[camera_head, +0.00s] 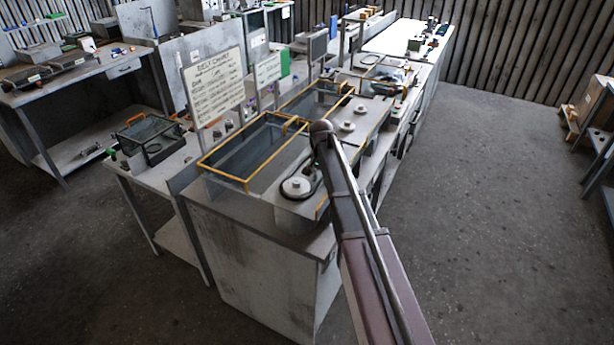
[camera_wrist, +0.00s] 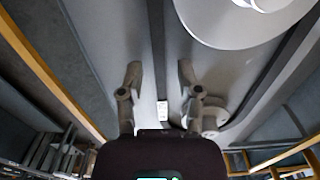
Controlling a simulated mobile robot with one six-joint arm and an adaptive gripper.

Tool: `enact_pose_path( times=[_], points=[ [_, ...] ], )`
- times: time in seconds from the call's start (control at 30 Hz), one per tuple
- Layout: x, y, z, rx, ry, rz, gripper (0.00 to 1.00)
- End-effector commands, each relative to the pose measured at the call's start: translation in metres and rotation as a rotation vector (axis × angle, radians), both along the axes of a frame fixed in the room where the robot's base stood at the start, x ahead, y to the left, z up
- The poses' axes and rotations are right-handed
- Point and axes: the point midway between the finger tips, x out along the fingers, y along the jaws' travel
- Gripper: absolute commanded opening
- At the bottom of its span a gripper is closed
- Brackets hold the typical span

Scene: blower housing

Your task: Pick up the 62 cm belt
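A black belt (camera_wrist: 157,45) runs as a dark strip down the wrist view, with a small white tag (camera_wrist: 163,108) on it; the print is too small to read. My gripper (camera_wrist: 160,78) is open, with one finger on each side of this strip; neither finger visibly touches it. A large pale pulley (camera_wrist: 235,12) and a smaller one (camera_wrist: 213,118) lie to the right, with a dark band along their far side. In the head view, a pale pulley (camera_head: 297,187) with a black belt beside it sits on the bench; my arm hides my gripper there.
Yellow-edged frames (camera_head: 245,182) stand on the bench left of the pulleys, with a belt chart sign (camera_head: 214,86) behind. Further pulleys (camera_head: 347,127) sit farther along. A mesh basket (camera_head: 150,137) is on the table at left.

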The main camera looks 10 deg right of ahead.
Motion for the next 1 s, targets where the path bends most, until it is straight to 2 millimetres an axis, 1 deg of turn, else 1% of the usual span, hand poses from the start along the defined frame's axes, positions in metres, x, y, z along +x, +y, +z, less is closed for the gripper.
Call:
enact_pose_path(
  times=[0.03,0.1,0.67,0.87,1.0],
  points=[
    [0.000,0.000,0.000,0.000,0.000,0.000,0.19],
    [0.000,0.000,0.000,0.000,0.000,0.000,0.00],
    [0.000,0.000,0.003,0.000,0.000,0.001,0.00],
    [0.000,0.001,0.012,0.000,0.000,0.001,0.00],
    [0.000,0.001,0.023,0.000,0.000,0.001,0.00]
  ],
)
